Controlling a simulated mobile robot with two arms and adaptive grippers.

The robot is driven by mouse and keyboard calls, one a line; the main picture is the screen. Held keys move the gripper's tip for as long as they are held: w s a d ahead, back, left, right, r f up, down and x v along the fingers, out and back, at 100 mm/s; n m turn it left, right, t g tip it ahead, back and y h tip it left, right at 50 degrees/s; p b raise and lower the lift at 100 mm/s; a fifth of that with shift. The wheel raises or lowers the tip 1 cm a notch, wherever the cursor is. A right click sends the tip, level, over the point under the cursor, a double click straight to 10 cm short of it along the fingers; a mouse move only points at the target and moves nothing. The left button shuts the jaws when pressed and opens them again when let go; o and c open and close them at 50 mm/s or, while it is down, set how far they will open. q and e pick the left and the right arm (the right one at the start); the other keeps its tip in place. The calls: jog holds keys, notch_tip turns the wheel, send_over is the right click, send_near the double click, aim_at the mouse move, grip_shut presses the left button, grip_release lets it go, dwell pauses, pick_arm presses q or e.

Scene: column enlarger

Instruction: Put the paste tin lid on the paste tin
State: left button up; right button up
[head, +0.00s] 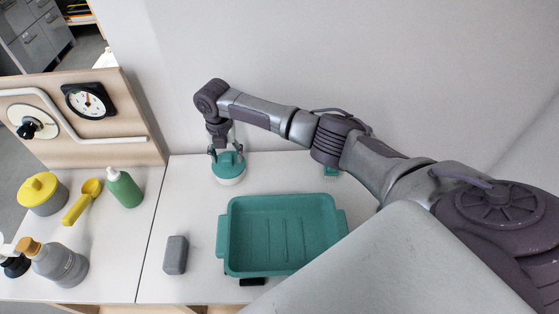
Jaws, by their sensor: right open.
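A round white tin (229,181), which looks like the paste tin, stands on the white worktop near the back wall. A teal lid (229,166), which looks like the paste tin lid, sits on its top and appears level. I cannot tell whether it is fully seated. My right gripper (227,153) points down right above the lid, with its open fingers on either side of the lid's raised middle. The gripper partly hides the lid's top. My left gripper is not in view.
A teal tray (280,204) lies in front, right of the tin. A grey block (176,254) is left of the tray. A green bottle (124,188), yellow scoop (83,203), yellow-lidded grey pot (46,204) and grey bottle (62,266) stand at left. Worktop left of the tin is clear.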

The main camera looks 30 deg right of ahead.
jog(key=shift+r, duration=0.1)
jog(key=shift+r+p, duration=2.35)
jog(key=shift+r, duration=0.3)
jog(key=shift+r+p, duration=0.5)
jog(key=shift+r, duration=0.75)
jog(key=shift+r, duration=0.2)
notch_tip(320, 180, up, 12)
jog(key=shift+f, duration=0.2)
